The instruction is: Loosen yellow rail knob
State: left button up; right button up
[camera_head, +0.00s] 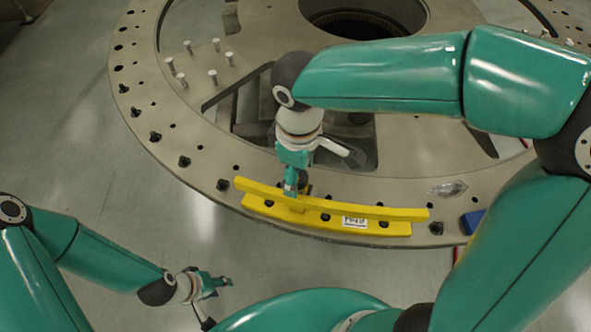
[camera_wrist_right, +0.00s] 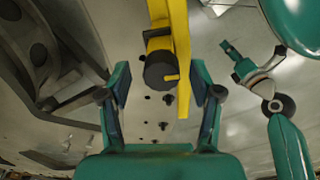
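The yellow rail (camera_head: 330,208) lies along the front rim of the turret plate, with a white label on its face. Its knob is a dark round cylinder with a small yellow pin, clear in the right wrist view (camera_wrist_right: 160,69); in the head view it is mostly hidden by my gripper. My right gripper (camera_head: 291,186) points down at the rail's left part. In the right wrist view its two fingers (camera_wrist_right: 160,82) are spread, with the knob between them and a gap on both sides. My left gripper (camera_head: 222,284) hangs empty at lower left, away from the rail; its opening is unclear.
The grey turret plate (camera_head: 150,100) has bolt holes, dark bolts and several upright pins (camera_head: 190,65) at the upper left. A blue block (camera_head: 472,221) sits right of the rail. Open floor (camera_head: 90,140) lies at left. My right arm crosses above the plate.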

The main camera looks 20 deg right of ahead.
jog(key=shift+r, duration=0.1)
notch_tip(320, 180, up, 12)
dwell(0.6)
jog(key=shift+s+a+f, duration=0.1)
jog(key=shift+f, duration=0.1)
